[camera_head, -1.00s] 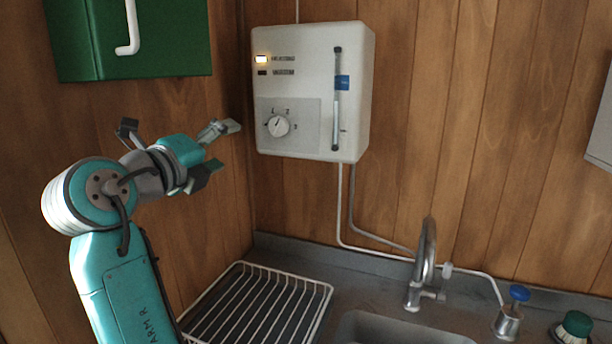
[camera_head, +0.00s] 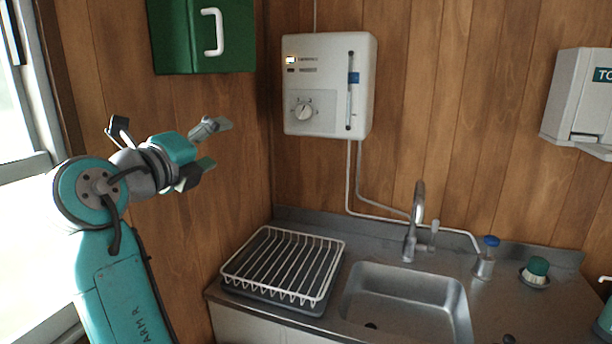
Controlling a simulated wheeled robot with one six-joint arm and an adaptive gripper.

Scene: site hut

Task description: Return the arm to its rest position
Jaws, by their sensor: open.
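My gripper (camera_head: 208,149) is in the left part of the view, raised in front of the wood-panelled wall. Its two fingers are spread apart, with nothing between them. My teal arm rises from the lower left and bends at the elbow, so the gripper points right. The gripper appears below the green cabinet and to the left of the white water heater (camera_head: 328,85). No contact with either shows.
A white dish rack (camera_head: 284,262) stands left of the steel sink (camera_head: 408,300) and tap (camera_head: 414,222). A green cabinet (camera_head: 203,36), a dispenser (camera_head: 580,95) and a window (camera_head: 18,150) flank the wall.

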